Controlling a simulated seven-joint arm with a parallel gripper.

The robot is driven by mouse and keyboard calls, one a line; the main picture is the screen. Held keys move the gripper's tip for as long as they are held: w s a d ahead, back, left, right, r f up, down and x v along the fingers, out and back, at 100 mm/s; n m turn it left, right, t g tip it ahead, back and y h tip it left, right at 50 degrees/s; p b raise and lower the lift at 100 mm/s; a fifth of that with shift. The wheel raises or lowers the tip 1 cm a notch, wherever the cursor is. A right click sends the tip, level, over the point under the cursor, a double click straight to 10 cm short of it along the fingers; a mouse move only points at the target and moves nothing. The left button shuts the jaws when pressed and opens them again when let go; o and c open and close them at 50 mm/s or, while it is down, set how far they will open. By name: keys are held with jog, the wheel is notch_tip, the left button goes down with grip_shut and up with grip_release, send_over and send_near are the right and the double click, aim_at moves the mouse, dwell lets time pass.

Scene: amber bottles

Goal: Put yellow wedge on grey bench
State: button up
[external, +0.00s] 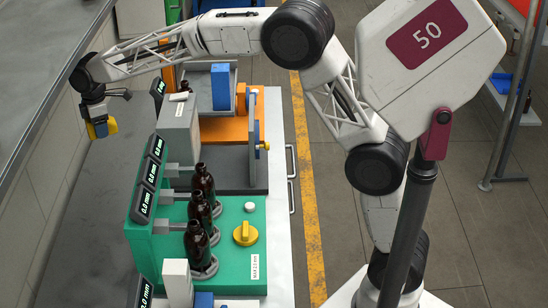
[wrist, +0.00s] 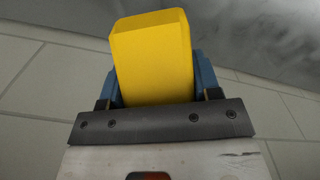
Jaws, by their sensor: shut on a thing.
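My gripper (external: 100,122) is at the upper left of the external view, with the arm stretched out past the stations. Its blue fingers are shut on the yellow wedge (external: 102,130). In the wrist view the yellow wedge (wrist: 153,60) fills the space between the blue fingers, partly hidden below by the dark gripper plate. The wedge is held in the air, over or beside a dark grey surface (external: 90,235) that looks like the grey bench; its exact height above it cannot be told.
A green station (external: 230,262) holds several amber bottles (external: 196,240) and a yellow knob (external: 246,233). Display boxes (external: 148,190) line its left edge. Behind it stands an orange and blue fixture (external: 225,128). A tiled wall (external: 45,190) runs along the left. The grey strip between looks clear.

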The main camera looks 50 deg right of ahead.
jog(key=s+a+f+n, duration=0.1)
jog(key=s+a+f, duration=0.2)
jog(key=s+a, duration=0.35)
jog(key=s+a+f+n, duration=0.1)
jog(key=s+a+f, duration=0.2)
jog(key=s+a, duration=0.35)
jog(key=n, duration=0.2)
send_over(79, 279)
notch_tip(79, 279, down, 6)
jog(key=shift+r, duration=0.2)
jog(key=shift+f, duration=3.15)
jog(key=shift+f, duration=1.85)
jog(key=shift+f, duration=0.1)
